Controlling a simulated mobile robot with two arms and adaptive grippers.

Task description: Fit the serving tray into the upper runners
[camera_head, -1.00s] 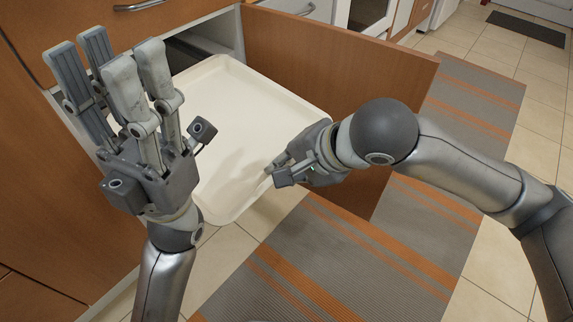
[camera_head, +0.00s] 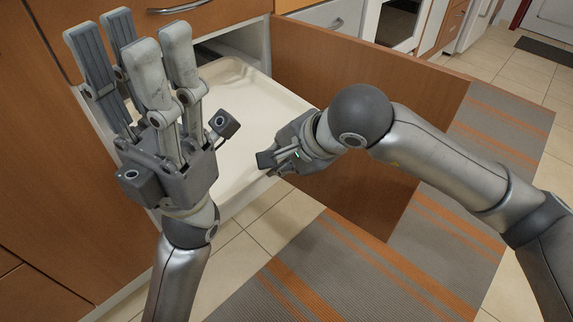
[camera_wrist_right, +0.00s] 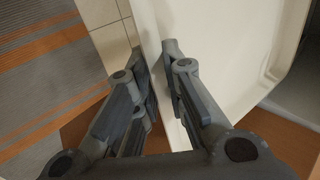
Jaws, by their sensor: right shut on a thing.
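The serving tray (camera_head: 258,115) is cream, shallow and rimmed. It lies roughly level, with its far part inside the open cabinet and its near part sticking out. My right gripper (camera_head: 269,164) is shut on its near rim; the right wrist view shows the fingers (camera_wrist_right: 166,62) on either side of the tray's edge (camera_wrist_right: 215,60). My left gripper (camera_head: 155,85) is open and empty, fingers pointing up, in front of the tray's left side in the head view. It hides that side and much of the opening. I cannot see the upper runners or how the tray's edges sit on them.
The open wooden cabinet door (camera_head: 365,120) stands just right of the tray and behind my right arm. A drawer front with a metal handle (camera_head: 180,7) is above the opening. A wooden panel (camera_head: 60,170) is at left. A striped rug (camera_head: 340,275) covers the floor in front.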

